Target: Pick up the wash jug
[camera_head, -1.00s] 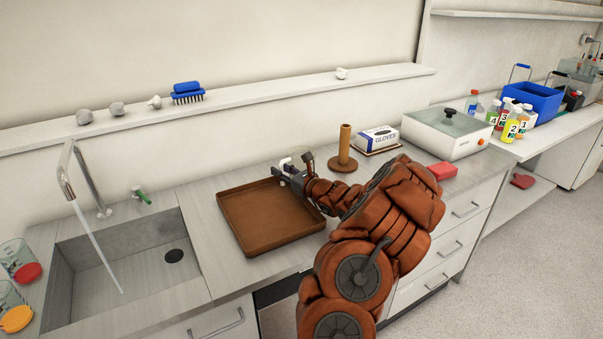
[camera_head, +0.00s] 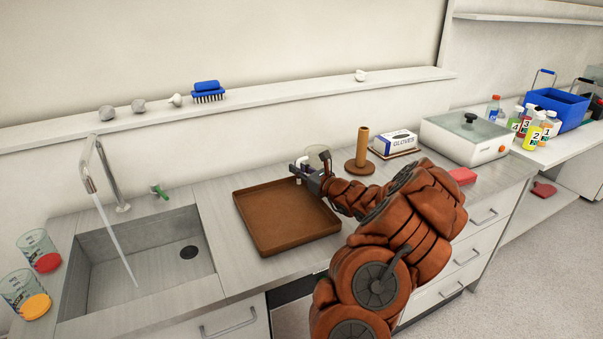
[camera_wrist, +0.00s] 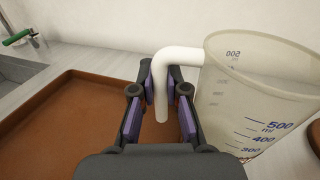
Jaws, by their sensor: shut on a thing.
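The wash jug is a translucent, pale measuring jug with a white handle (camera_wrist: 180,57) and blue millilitre marks. Its body (camera_wrist: 257,95) fills the right of the wrist view. In the head view the jug (camera_head: 318,157) shows partly behind my gripper (camera_head: 302,173), by the back right corner of the brown tray (camera_head: 262,252). In the wrist view my gripper (camera_wrist: 160,88) has its purple-padded fingers on either side of the handle and is shut on it. The jug looks upright. Its base is hidden, so I cannot tell whether it touches the counter.
A sink (camera_head: 100,275) with running water (camera_head: 117,245) lies left of the tray. Two clear beakers (camera_head: 36,243) (camera_head: 18,290) stand at the far left. A brown post on a round base (camera_head: 363,146) and a glove box (camera_head: 394,143) stand right of the jug.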

